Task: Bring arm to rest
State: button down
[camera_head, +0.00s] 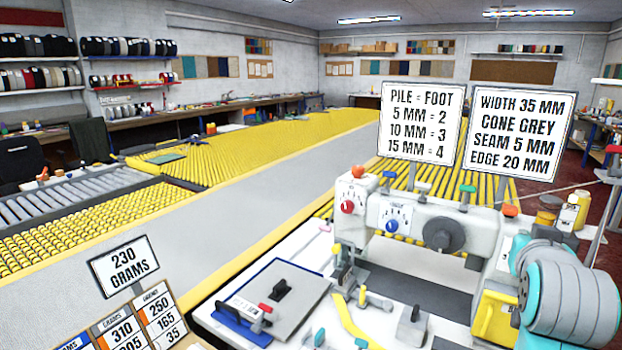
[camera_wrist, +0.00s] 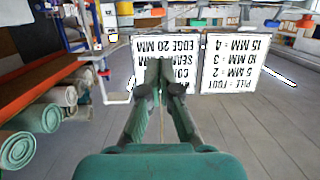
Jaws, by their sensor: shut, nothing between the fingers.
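In the wrist view, my gripper (camera_wrist: 160,75) points out over the room with its green fingers close together and nothing between them. In that view the signs appear upside down behind the fingertips. In the head view, a grey and teal part of my arm (camera_head: 568,290) shows at the lower right, in front of the sewing machine (camera_head: 440,232). The fingers are out of the head view. The arm looks raised, with the gripper clear of the table and touching nothing visible.
Two signs, a pile sign (camera_head: 421,122) and a width sign (camera_head: 513,133), stand above the machine. A grey clamp plate (camera_head: 285,300) lies on the white table. A long yellow roller conveyor (camera_head: 240,160) runs behind. Rolled rugs (camera_wrist: 40,118) lie on a rack at the wrist view's left.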

jog(key=s+a+f+n+t+y, duration=0.15)
jog(key=s+a+f, duration=0.25)
jog(key=f, duration=0.6)
jog(key=s+a+f+n+y, duration=0.2)
jog(key=s+a+f, duration=0.25)
jog(key=f, duration=0.65)
jog(key=s+a+f+n+y, duration=0.1)
jog(key=s+a+f+n, duration=0.3)
jog(key=f, duration=0.6)
jog(key=s+a+f+y, duration=0.1)
jog(key=s+a+f, duration=0.2)
jog(key=s, duration=0.5)
jog(key=s+a+f+y, duration=0.2)
jog(key=s+a+f, duration=0.15)
jog(key=s, duration=0.35)
jog(key=f+v, duration=0.2)
jog(key=v, duration=1.3)
jog(key=shift+s+a+f+m+y, duration=0.35)
jog(key=shift+m+y, duration=0.1)
